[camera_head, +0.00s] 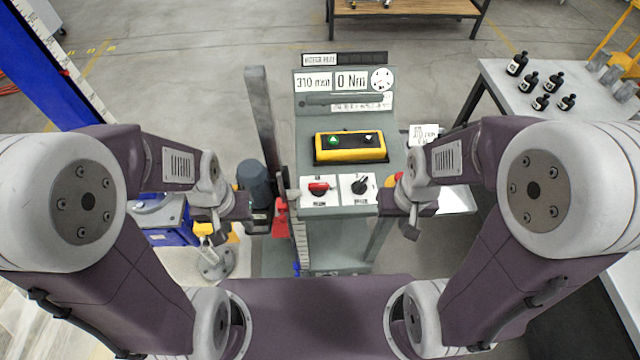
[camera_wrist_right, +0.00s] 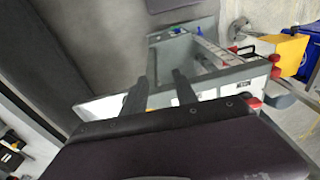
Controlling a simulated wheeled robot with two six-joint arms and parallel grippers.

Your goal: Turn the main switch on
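The control console (camera_head: 345,220) stands in the middle of the head view. A red rotary switch (camera_head: 319,188) sits on a white plate on its lower face, with a black rotary knob (camera_head: 360,185) on the plate to its right. The plate lettering is too small to read. My left gripper (camera_head: 230,220) is open and empty, to the left of the console and apart from the red switch. My right gripper (camera_head: 402,213) is open and empty by the console's right edge; its two fingers also show apart in the right wrist view (camera_wrist_right: 159,78).
A table with black bottles (camera_head: 500,85) is at right.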

